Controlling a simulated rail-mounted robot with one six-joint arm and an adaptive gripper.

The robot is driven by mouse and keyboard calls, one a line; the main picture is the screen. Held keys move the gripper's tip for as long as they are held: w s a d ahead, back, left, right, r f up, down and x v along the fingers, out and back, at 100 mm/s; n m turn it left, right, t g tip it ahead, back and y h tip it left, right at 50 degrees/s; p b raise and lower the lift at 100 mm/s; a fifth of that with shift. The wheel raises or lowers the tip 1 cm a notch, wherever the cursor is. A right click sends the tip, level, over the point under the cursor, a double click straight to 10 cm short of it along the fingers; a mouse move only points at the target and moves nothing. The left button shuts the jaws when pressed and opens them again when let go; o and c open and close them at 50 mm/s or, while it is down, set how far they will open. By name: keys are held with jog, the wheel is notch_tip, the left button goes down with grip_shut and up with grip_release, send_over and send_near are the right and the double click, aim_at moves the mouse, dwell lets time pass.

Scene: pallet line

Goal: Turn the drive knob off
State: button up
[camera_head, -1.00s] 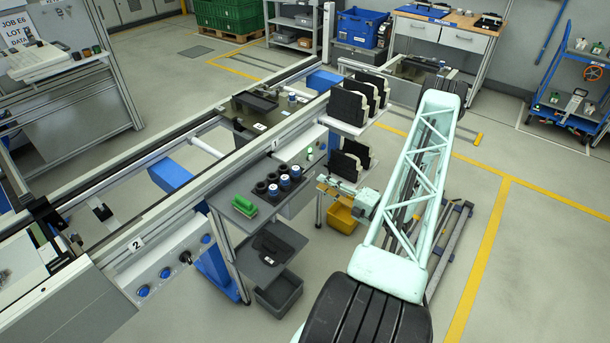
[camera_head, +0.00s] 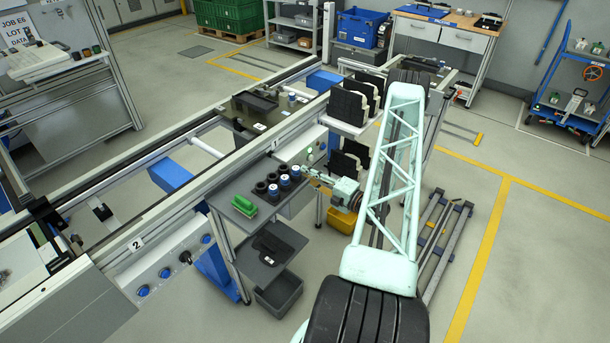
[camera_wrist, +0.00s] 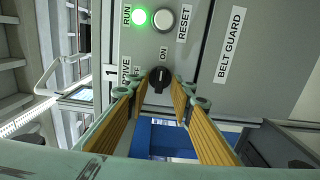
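The drive knob (camera_wrist: 160,77) is a black rotary knob on a grey panel in the wrist view. Its light mark points up toward the ON label (camera_wrist: 162,50). The DRIVE label beside it is partly covered by a finger. My gripper (camera_wrist: 160,88) is open and empty, with its yellow-padded fingers on either side of the knob in the picture. I cannot tell how far the fingertips are from the panel. In the head view my gripper (camera_head: 312,177) is beside the station marked 1, and the knob cannot be made out.
The RUN lamp (camera_wrist: 138,17) glows green beside the white RESET button (camera_wrist: 163,19). The BELT GUARD cover (camera_wrist: 232,45) is to the right. A grey shelf (camera_head: 228,188) holds several dark and blue cylinders (camera_head: 284,182) and a green part (camera_head: 244,205) near my gripper.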

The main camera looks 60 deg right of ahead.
jog(key=shift+w, duration=0.35)
jog(key=shift+c, duration=0.2)
grip_shut()
